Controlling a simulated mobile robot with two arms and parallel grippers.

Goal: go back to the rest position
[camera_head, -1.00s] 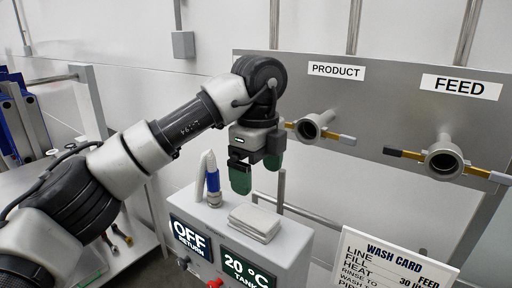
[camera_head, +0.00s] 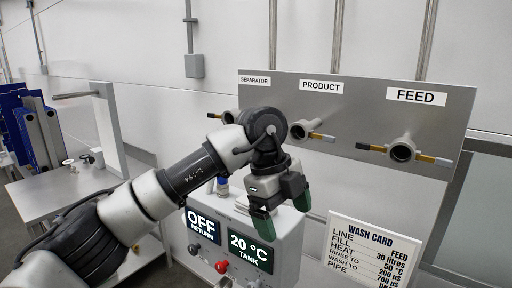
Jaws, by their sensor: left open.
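My left arm comes in from the left. My left gripper (camera_head: 282,212) has green fingertips, points down and is open with nothing between its fingers. It shows in front of the upper right part of the grey control box (camera_head: 290,240). The box has an OFF RETURN display (camera_head: 203,227) and a 20 °C TANK display (camera_head: 250,250). Part of a pale hose with a blue collar (camera_head: 222,183) shows behind my arm, mostly hidden. My right gripper is not in view.
A grey panel carries pipe ports labelled SEPARATOR (camera_head: 231,116), PRODUCT (camera_head: 299,130) and FEED (camera_head: 402,150), with coloured handles. A wash card (camera_head: 371,252) stands at the lower right. A metal table (camera_head: 55,190) and blue-edged plates (camera_head: 38,130) are at the left.

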